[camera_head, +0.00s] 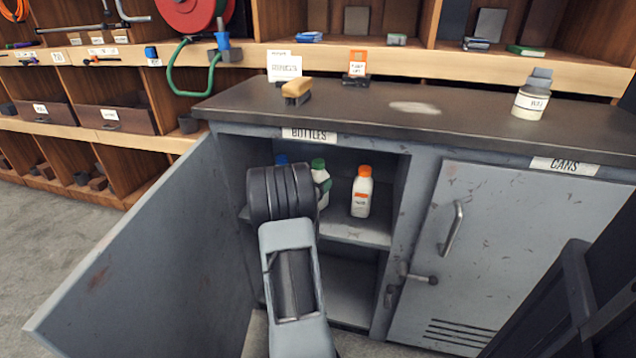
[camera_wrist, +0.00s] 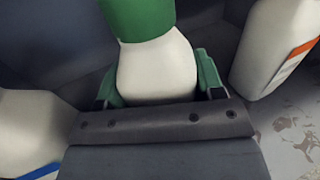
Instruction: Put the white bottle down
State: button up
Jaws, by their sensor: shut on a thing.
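A white bottle with a green top (camera_wrist: 157,68) is between the two green fingers of my gripper (camera_wrist: 157,82) in the wrist view, and the gripper is shut on it. In the head view the green-topped bottle (camera_head: 320,178) shows upright inside the open cabinet, partly behind my wrist. Its base is hidden, so I cannot tell whether it touches the shelf (camera_head: 352,232). My fingers are hidden in the head view.
An orange-capped white bottle (camera_head: 362,192) stands close on the right; a blue-capped bottle (camera_head: 281,159) is on the left, mostly hidden. The open cabinet door (camera_head: 150,260) is left of my arm. The "CANS" door (camera_head: 510,250) is closed. Bare shelf lies around the orange-capped bottle.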

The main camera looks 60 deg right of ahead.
jog(key=o, duration=1.3)
jog(key=shift+r, duration=0.1)
jog(key=a+p, duration=0.1)
jog(key=a, duration=0.3)
jog(key=a+p, duration=0.1)
jog(key=a, duration=0.3)
jog(key=w+a+p, duration=0.1)
jog(key=a, duration=0.3)
jog(key=s+a+m+t+y, duration=0.1)
jog(key=a+m+y, duration=0.4)
jog(key=a, duration=0.7)
jog(key=s+a+r+m+t+y, duration=0.1)
jog(key=a+m+y, duration=0.5)
jog(key=a, duration=0.7)
jog(key=s+a+r+m+t+y, duration=0.1)
jog(key=s+a+m+y, duration=0.3)
jog(key=a, duration=0.8)
jog(key=shift+s+a+r+m+t+y, duration=0.1)
jog(key=shift+m+t+y, duration=0.35)
jog(key=shift+y, duration=0.3)
jog(key=shift+s+a+r+m+t+y, duration=0.1)
jog(key=shift+m+t+y, duration=0.15)
jog(key=shift+m+y, duration=0.4)
